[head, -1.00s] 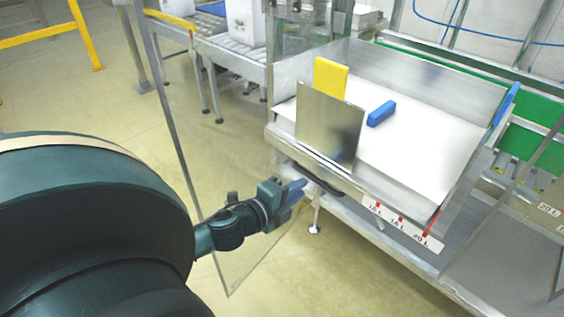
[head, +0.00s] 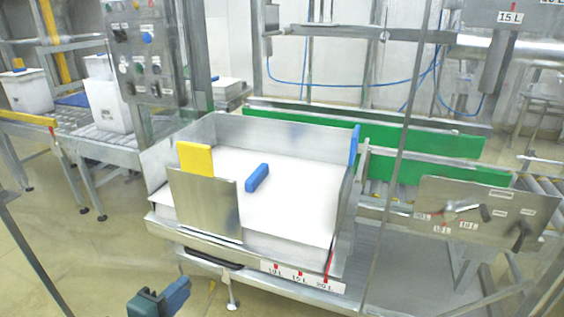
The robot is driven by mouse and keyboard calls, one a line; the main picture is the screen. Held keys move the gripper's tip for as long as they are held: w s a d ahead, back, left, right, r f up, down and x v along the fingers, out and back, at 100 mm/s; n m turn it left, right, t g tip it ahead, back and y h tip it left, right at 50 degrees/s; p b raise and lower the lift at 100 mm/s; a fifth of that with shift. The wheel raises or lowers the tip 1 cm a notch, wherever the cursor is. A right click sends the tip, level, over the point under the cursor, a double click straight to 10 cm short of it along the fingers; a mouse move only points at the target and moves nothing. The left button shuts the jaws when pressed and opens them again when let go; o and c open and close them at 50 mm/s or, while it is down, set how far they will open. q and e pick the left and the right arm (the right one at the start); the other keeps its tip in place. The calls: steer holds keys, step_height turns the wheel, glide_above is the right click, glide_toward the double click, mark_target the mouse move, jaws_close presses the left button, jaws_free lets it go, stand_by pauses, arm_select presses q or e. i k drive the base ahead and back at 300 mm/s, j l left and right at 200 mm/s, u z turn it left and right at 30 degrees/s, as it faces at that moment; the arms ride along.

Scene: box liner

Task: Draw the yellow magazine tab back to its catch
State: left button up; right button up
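The yellow tab (head: 195,158) stands upright at the left end of the metal magazine (head: 270,128). Its lower part is hidden behind a bare metal plate (head: 205,203). A blue block (head: 257,177) lies on the white stack (head: 295,195) inside the magazine. My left gripper (head: 176,294) shows at the bottom edge of the head view, in front of and below the magazine, apart from the tab. Its blue-grey fingers show, but I cannot tell whether they are open. No catch can be made out. My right gripper is out of view.
A label strip with red marks (head: 300,277) runs along the magazine's front edge. A dark handle (head: 212,258) sits below the plate. A control panel (head: 146,50) stands behind left. A metal panel with levers (head: 470,213) is at right. The floor at left is open.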

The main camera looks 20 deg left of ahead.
mark_target(206, 203)
steer(key=k+l, duration=0.75)
steer(key=l, duration=0.2)
